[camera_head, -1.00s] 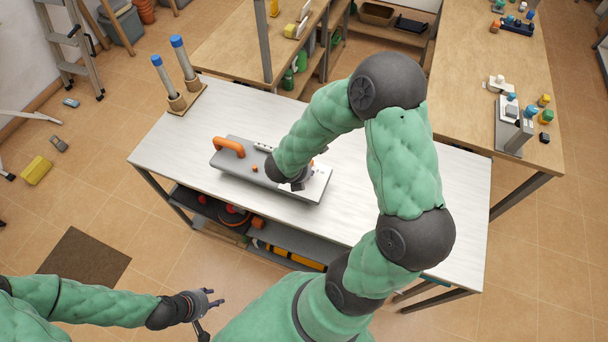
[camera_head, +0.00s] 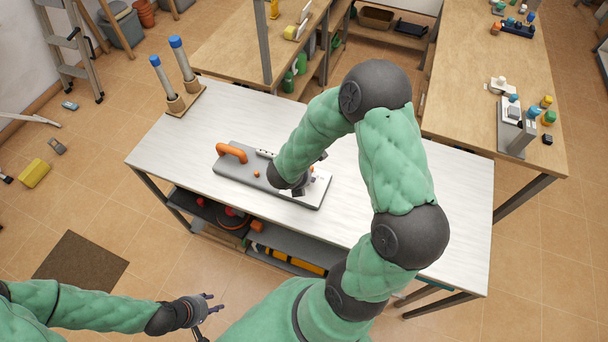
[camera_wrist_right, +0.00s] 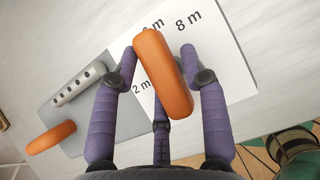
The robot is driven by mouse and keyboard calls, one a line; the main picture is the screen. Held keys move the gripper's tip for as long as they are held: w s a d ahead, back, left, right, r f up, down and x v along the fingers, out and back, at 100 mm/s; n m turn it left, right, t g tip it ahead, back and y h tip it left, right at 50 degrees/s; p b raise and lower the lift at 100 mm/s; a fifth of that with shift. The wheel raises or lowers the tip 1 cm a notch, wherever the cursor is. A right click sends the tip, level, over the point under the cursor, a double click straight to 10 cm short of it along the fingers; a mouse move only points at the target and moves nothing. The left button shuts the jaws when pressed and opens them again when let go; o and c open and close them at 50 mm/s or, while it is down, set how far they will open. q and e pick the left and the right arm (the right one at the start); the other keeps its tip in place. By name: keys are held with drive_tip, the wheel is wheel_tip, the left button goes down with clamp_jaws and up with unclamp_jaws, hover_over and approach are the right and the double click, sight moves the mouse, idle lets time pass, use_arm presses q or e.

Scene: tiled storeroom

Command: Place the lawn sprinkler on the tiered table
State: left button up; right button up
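The lawn sprinkler (camera_head: 240,170) is a grey base with a silver holed bar, an orange arched handle on its left part and a white scale sheet on its right. It lies on the white tabletop. In the right wrist view, the silver bar (camera_wrist_right: 78,84) and an orange piece (camera_wrist_right: 163,75) show; fingers close in on both sides of this piece and seem to touch it. My right gripper (camera_head: 305,186) is over the sprinkler's right part, mostly hidden by its arm in the head view. My left gripper (camera_head: 211,303) is empty, fingers apart, low in front of the table.
The white table (camera_head: 420,190) has a lower shelf (camera_head: 285,243) holding tools. Two blue-topped posts (camera_head: 180,72) stand at its back left corner. Wooden benches (camera_head: 490,90) adjoin behind and right, with small items on them. The white top right of my arm is clear.

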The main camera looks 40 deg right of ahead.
drive_tip(key=shift+r, duration=0.15)
drive_tip(key=p+v, duration=0.5)
drive_tip(key=v, duration=0.7)
drive_tip(key=s+a+f+m+g+y, duration=0.2)
drive_tip(key=s+a+f+m+y, duration=0.2)
drive_tip(key=a+f+m, duration=0.3)
drive_tip(key=s+a+f+m+g+y, duration=0.3)
drive_tip(key=s+a+f+m+y, duration=0.15)
drive_tip(key=a, duration=0.45)
drive_tip(key=w+a+f+m+t+y, duration=0.1)
drive_tip(key=a+f+m, duration=0.3)
drive_tip(key=f+m, duration=0.5)
drive_tip(key=m+t, duration=0.1)
drive_tip(key=m, duration=0.3)
drive_tip(key=shift+w+t, duration=0.35)
drive_tip(key=shift+t, duration=0.05)
drive_tip(key=shift+f+m+y+b, duration=0.15)
drive_tip(key=shift+m+y+b, duration=0.1)
drive_tip(key=shift+b, duration=0.05)
